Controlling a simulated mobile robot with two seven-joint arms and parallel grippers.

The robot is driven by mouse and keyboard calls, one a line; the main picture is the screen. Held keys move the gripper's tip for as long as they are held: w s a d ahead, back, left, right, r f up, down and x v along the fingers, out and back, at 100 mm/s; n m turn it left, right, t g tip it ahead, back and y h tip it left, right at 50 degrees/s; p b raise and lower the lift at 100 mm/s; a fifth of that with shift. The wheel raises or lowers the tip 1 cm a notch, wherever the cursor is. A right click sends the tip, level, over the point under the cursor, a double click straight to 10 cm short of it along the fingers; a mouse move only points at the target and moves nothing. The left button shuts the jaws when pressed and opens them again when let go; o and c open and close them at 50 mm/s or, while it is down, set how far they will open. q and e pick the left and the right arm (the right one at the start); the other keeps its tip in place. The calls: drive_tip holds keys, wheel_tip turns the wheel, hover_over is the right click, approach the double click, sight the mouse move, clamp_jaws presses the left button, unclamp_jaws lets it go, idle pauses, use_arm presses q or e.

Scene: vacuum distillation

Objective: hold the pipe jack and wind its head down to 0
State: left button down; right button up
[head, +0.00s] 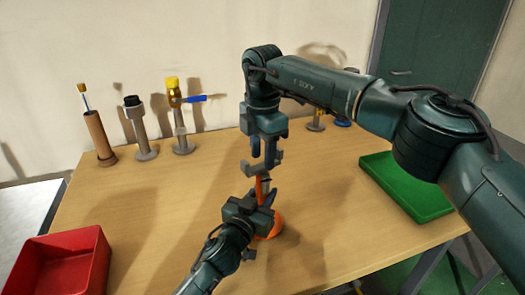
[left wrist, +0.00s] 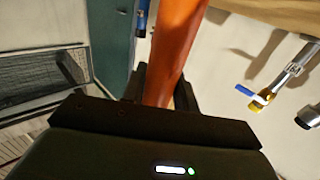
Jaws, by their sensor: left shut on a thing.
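The pipe jack has an orange round foot (head: 272,228), an orange stem and a grey forked head (head: 248,171). It stands upright on the table, centre front in the head view. My left gripper (head: 258,200) is shut on the orange body, which also runs up between its fingers in the left wrist view (left wrist: 174,50). My right gripper (head: 263,152) points down from above, with its fingers at the grey head. Whether those fingers grip the head cannot be told. The head's setting and any scale cannot be read, and my left gripper hides part of the jack.
A red bin (head: 62,238) stands at the front left and a green tray (head: 408,208) lies at the right. At the back left stand a brown tube (head: 99,138), a black-topped stand (head: 139,130) and a yellow-topped stand with a blue handle (head: 179,120). The table between is clear.

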sight(263, 165)
wheel_tip(263, 165, up, 12)
drive_tip(key=shift+s, duration=0.1)
idle(0.6)
drive_tip(key=shift+o, duration=0.6)
